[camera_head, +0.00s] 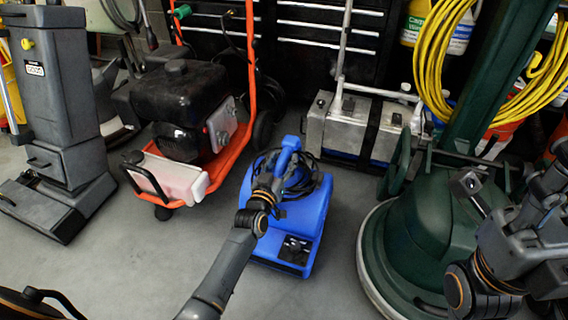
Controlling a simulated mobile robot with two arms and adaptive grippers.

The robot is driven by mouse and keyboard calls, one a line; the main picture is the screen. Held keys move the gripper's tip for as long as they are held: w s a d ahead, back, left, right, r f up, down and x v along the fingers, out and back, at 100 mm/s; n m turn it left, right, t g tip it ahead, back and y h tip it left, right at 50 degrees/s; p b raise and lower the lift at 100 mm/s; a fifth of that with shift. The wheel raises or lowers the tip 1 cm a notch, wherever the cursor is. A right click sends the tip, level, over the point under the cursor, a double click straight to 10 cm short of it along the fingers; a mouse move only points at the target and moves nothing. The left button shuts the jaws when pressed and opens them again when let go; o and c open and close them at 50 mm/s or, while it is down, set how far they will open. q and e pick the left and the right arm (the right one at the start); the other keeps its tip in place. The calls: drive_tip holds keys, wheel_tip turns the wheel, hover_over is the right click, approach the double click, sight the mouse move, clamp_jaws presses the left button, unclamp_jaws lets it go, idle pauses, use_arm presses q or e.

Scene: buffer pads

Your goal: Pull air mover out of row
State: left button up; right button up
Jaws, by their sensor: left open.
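The blue air mover (300,220) stands on the floor in the middle, in a row of machines. It has a raised blue handle (288,146) and a dark coiled cord on top. My left gripper (277,172) is over the upper left of the air mover, close to the handle. It is open; I cannot tell whether it touches the handle. My right arm is folded at the right edge, in front of the green floor machine, and its fingers cannot be made out.
An orange-framed machine with a black tank (178,95) stands to the left, a green round floor machine (425,245) close on the right. A silver case (350,125) is behind the air mover. A grey upright machine (62,110) is far left. The front floor is clear.

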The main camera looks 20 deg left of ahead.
use_arm(q)
drive_tip(key=shift+w, duration=0.75)
clamp_jaws()
drive_tip(key=shift+s, duration=0.1)
